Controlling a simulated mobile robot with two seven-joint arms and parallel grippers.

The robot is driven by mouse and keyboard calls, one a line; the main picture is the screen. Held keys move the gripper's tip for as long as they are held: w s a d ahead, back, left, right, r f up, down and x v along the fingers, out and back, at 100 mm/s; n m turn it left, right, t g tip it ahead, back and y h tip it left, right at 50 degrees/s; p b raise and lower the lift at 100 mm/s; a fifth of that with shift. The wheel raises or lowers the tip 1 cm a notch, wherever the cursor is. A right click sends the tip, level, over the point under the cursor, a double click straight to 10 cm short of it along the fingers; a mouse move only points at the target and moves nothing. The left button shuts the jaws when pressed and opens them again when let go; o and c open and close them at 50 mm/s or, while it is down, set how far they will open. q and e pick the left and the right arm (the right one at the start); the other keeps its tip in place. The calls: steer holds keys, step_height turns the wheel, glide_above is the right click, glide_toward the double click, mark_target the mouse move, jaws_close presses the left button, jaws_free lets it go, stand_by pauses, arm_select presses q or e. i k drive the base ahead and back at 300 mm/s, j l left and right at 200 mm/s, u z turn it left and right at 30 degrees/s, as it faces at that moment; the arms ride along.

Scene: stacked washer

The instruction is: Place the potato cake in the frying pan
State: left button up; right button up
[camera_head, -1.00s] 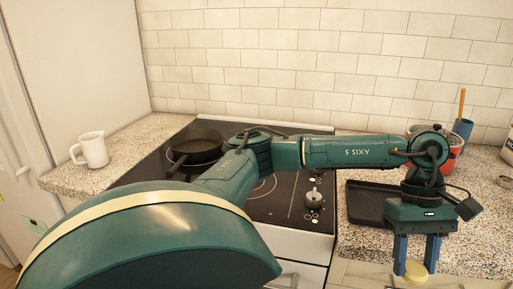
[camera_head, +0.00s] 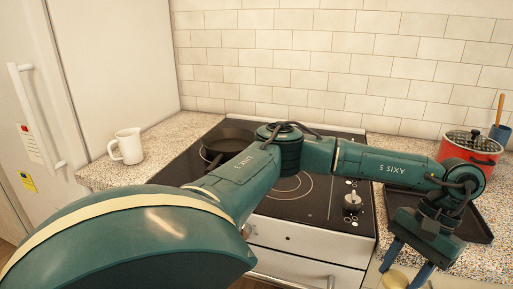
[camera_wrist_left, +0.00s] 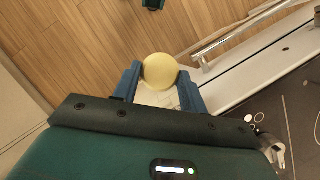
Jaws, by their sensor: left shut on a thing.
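The potato cake (camera_head: 396,280) is a small round pale yellow disc, also in the left wrist view (camera_wrist_left: 160,71). My left gripper (camera_head: 405,266) is shut on it, with one blue finger on each side. It holds the cake in the air in front of the counter, low at the right of the head view, over the wooden floor in the wrist view. The dark frying pan (camera_head: 213,150) sits on the left rear of the black cooktop, far to the left of the gripper. My left arm hides part of the pan. My right gripper is not in view.
A black tray (camera_head: 478,229) lies on the right counter below my arm, with a red pot (camera_head: 472,151) behind it.

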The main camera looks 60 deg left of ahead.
mark_target(222, 146)
steer(key=k+j+u, duration=0.25)
steer(key=u, duration=0.15)
steer(key=k+j+u, duration=0.35)
steer(key=i+l, duration=0.05)
steer(key=i, duration=0.05)
